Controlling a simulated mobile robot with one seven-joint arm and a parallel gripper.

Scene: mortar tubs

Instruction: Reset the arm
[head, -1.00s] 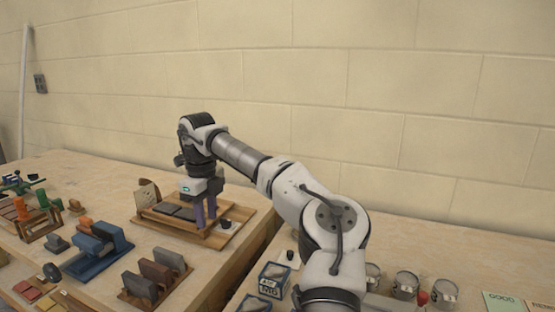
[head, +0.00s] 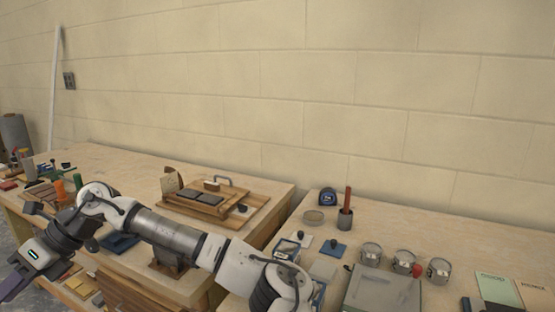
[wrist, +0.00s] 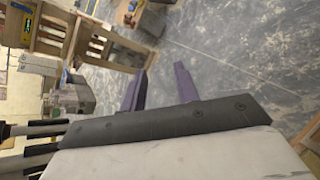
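My gripper (head: 14,280) is at the lower left edge of the head view, held out to the left of the bench and pointing down and outward. In the wrist view, my gripper (wrist: 160,84) shows two purple fingers spread apart with nothing between them. My arm stretches from the bottom middle of the head view across the front of the left bench, hiding part of what lies there.
The left bench (head: 110,158) holds a wooden tray (head: 250,197) with dark blocks. The right bench (head: 450,230) holds several metal tubs (head: 371,254), a tape measure (head: 327,197), a cup with a red handle (head: 345,218) and booklets (head: 493,289). Wooden shelving (wrist: 50,35) and open floor (wrist: 240,50) show in the wrist view.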

